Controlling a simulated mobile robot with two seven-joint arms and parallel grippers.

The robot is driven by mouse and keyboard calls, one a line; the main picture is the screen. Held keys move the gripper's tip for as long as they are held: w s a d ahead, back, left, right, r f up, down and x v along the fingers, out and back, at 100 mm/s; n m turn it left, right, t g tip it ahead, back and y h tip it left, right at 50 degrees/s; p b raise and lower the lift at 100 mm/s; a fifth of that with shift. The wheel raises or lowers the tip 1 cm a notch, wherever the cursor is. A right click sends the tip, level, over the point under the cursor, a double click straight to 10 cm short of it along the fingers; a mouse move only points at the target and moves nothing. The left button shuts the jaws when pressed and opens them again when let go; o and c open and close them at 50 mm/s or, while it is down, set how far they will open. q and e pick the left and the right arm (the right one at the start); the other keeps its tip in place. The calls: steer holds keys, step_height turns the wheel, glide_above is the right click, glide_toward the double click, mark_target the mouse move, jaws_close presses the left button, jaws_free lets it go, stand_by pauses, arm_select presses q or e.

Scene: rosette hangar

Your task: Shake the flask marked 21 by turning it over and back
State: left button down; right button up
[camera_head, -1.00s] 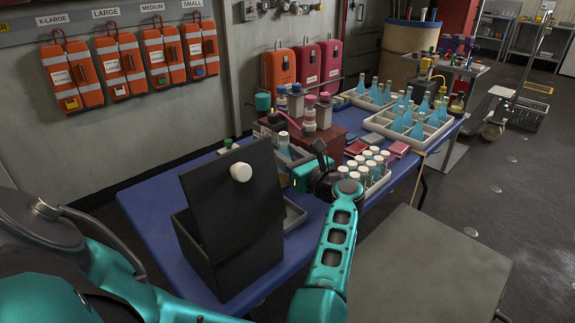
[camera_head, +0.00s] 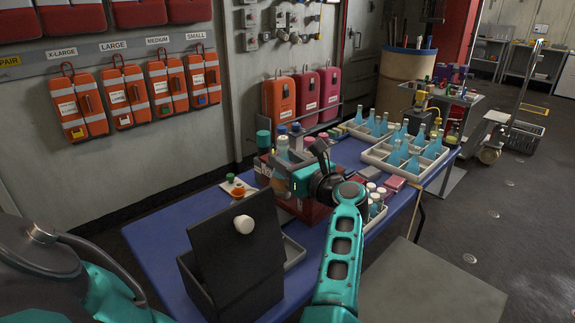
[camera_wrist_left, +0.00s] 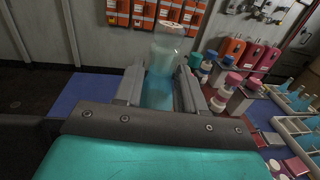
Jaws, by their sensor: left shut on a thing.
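My left gripper (camera_head: 287,180) is shut on a clear flask (camera_head: 281,157) with blue liquid in its lower part. The flask looks roughly upright, above the back part of the blue table. In the left wrist view the flask (camera_wrist_left: 167,52) stands between the two fingers (camera_wrist_left: 160,92), with the blue liquid low between them. I cannot read a number on it. My right gripper is not in view.
A black box with a raised lid (camera_head: 238,250) stands at the table's near end. A small white tray (camera_head: 240,188) holds a green and an orange item. Capped bottles (camera_head: 375,200) and racks of blue flasks (camera_head: 400,158) stand to the right. Blue table (camera_head: 150,240) is bare at left.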

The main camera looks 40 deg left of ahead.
mark_target(288, 138)
arm_select(q)
steer(key=shift+r, duration=2.8)
steer(key=shift+d, duration=0.15)
